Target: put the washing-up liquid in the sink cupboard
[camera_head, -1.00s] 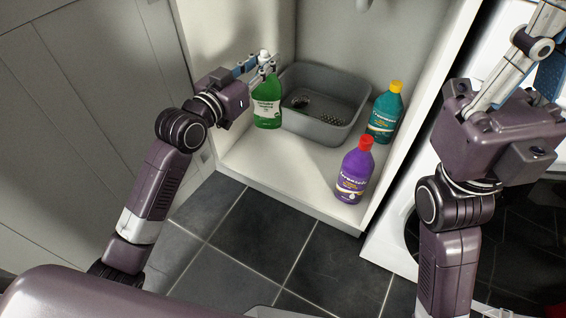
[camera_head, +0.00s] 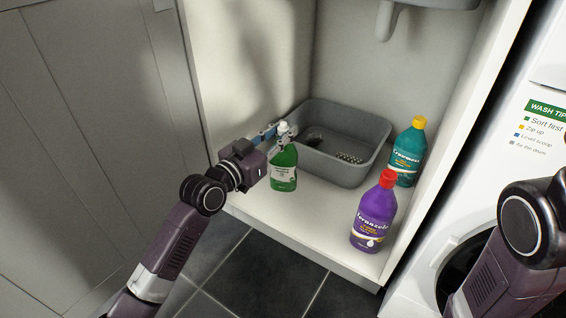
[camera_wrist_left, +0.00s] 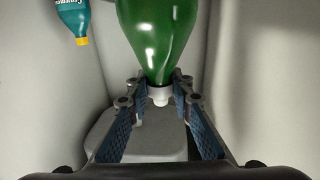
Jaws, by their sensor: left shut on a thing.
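The washing-up liquid, a green bottle (camera_head: 283,168) with a white cap, stands upright at the front left of the sink cupboard, on its floor (camera_head: 310,217). My left gripper (camera_head: 279,133) is shut on the bottle's neck, just under the cap. In the left wrist view the green bottle (camera_wrist_left: 158,35) shows with its white cap between the fingers. Whether the base touches the floor is hard to tell, but it appears at floor level. My right gripper is out of view; only part of my right arm shows at the lower right.
A grey basin (camera_head: 340,170) stands right behind the green bottle. A purple bottle with a red cap (camera_head: 373,218) and a teal bottle with a yellow cap (camera_head: 407,158) stand at the right. A drain pipe (camera_head: 388,20) hangs above. A white washing machine (camera_head: 520,150) is beside the cupboard.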

